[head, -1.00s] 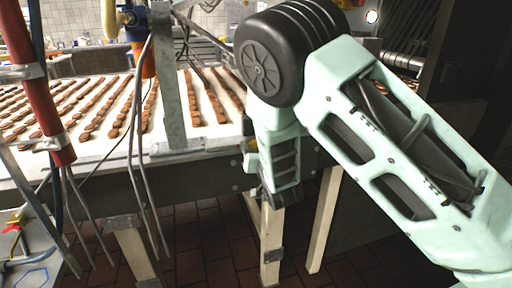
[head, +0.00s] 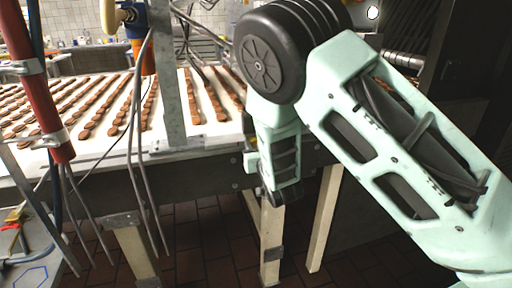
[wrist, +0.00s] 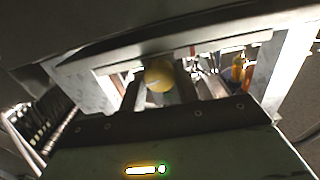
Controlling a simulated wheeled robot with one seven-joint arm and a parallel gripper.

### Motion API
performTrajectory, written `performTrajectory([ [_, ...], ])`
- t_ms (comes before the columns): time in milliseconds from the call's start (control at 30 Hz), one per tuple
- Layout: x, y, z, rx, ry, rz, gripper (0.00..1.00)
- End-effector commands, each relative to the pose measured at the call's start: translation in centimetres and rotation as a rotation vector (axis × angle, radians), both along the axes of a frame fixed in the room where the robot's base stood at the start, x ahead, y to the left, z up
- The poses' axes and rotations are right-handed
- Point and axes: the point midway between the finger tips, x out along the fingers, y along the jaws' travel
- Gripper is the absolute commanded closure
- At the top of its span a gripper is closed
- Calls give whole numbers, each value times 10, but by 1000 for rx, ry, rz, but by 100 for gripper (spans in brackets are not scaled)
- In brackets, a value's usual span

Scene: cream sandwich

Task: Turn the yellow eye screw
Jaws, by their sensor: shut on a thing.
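The yellow eye screw (wrist: 158,75) shows in the wrist view as a rounded yellow shape at the upper middle. My gripper (wrist: 159,88) is shut on it, with one dark finger on each side. In the head view, my gripper (head: 250,160) is at the side of the conveyor frame, near its right end. My own wrist and arm hide most of the contact there, and the screw cannot be made out clearly. The screw's ring and thread are not clear in either view.
The conveyor (head: 100,165) carries rows of brown biscuits, with a metal post (head: 170,90) and hanging cables at its edge. A red pole (head: 45,90) stands at the left. Pale legs (head: 272,240) support the conveyor above a dark tiled floor.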

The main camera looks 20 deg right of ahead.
Motion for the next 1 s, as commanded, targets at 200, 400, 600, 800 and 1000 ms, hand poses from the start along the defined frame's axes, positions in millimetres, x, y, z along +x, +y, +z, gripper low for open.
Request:
performTrajectory([
  [200,0,1,-1,-197,-1,1,91],
  [400,0,1,-1,-389,0,0,91],
  [600,0,1,-1,-580,0,1,91],
  [800,0,2,-1,-771,1,1,91],
  [1000,0,2,-1,-961,1,1,91],
])
